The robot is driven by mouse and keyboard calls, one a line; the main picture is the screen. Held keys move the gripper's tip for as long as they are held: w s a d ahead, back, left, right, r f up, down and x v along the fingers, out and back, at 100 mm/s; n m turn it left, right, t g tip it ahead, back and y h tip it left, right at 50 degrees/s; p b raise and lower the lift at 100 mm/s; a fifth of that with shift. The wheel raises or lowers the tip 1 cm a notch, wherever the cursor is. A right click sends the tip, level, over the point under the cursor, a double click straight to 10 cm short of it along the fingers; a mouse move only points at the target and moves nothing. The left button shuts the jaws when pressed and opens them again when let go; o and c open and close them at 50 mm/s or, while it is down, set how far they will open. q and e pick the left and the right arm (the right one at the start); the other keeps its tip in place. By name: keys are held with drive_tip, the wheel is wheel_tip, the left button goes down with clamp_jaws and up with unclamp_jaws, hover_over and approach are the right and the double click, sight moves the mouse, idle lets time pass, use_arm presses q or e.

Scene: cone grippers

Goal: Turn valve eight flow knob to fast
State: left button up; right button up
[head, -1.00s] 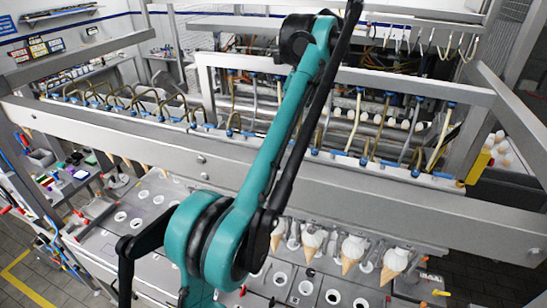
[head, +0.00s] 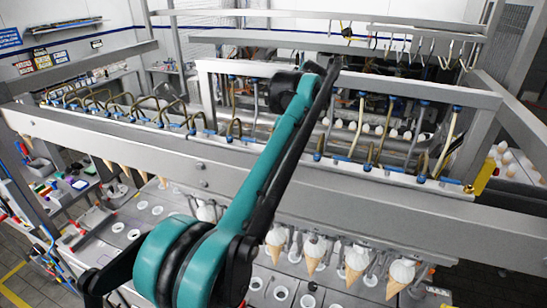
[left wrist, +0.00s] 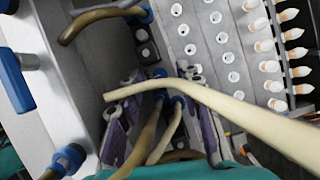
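A row of valves with blue fittings (head: 421,180) and hoses runs along the machine's metal rail in the head view. I cannot tell which one is valve eight, and no knob marking is readable. In the left wrist view my left gripper (left wrist: 160,108) is open, its purple-grey fingers apart on either side of hoses and a blue valve fitting (left wrist: 178,103). I cannot tell whether the fingers touch it. More blue fittings show at the left (left wrist: 15,80) and lower left (left wrist: 68,158). In the head view my left arm crosses the rail and the gripper is hidden. My right gripper is not in view.
A pale hose (left wrist: 230,110) crosses close in front of the left wrist camera. Filled cones (head: 357,262) hang below the rail over a plate with holes (head: 281,293). A metal frame bar (head: 420,84) stands behind the valves. Shelves with small items lie at the left.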

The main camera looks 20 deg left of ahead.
use_arm(q)
clamp_jaws()
drive_tip(key=n+p, duration=0.1)
drive_tip(key=n+g+p, duration=0.1)
drive_tip(key=n+p, duration=0.1)
drive_tip(key=shift+w+r, duration=0.2)
drive_tip(key=shift+r, duration=0.05)
drive_tip(key=shift+n+g+p, duration=0.3)
drive_tip(key=shift+n, duration=0.2)
drive_tip(key=shift+a+f+n, duration=0.1)
drive_tip(key=shift+f+n, duration=0.05)
drive_tip(key=shift+n, duration=0.15)
unclamp_jaws()
